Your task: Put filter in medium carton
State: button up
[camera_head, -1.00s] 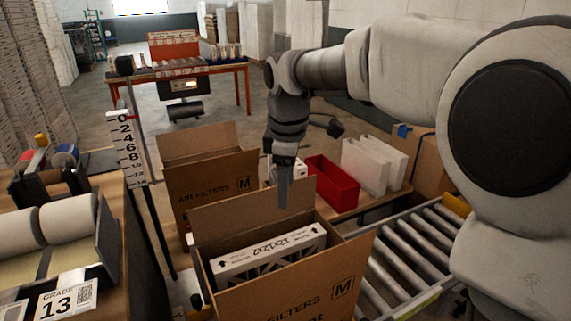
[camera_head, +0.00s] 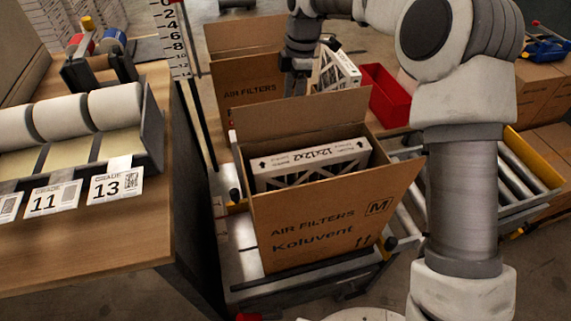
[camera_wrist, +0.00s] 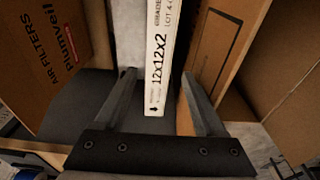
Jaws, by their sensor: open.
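A medium carton (camera_head: 320,225) marked M stands open in front in the head view, with a white 12x12x2 filter (camera_head: 310,157) upright inside. Another white filter (camera_head: 338,68) stands tilted behind it, beside my gripper (camera_head: 298,82); the near flap hides part of that area. In the wrist view my gripper (camera_wrist: 160,78) is open. Its two fingers are on either side of the end of a white filter (camera_wrist: 158,60) marked 12x12x2, with gaps showing on both sides. I cannot tell how deep the filter sits between them.
A second open carton (camera_head: 245,80) stands behind on the left; a printed carton wall (camera_wrist: 40,65) is left in the wrist view. A red bin (camera_head: 385,95) is right of the filter. A bench (camera_head: 120,200) with rolls fills the left. Conveyor rollers (camera_head: 520,165) lie right.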

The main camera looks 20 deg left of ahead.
notch_tip(320, 180, down, 12)
jog(key=a+b, duration=0.1)
jog(key=b, duration=0.2)
jog(key=shift+s+a, duration=0.25)
jog(key=shift+s, duration=0.1)
grip_shut()
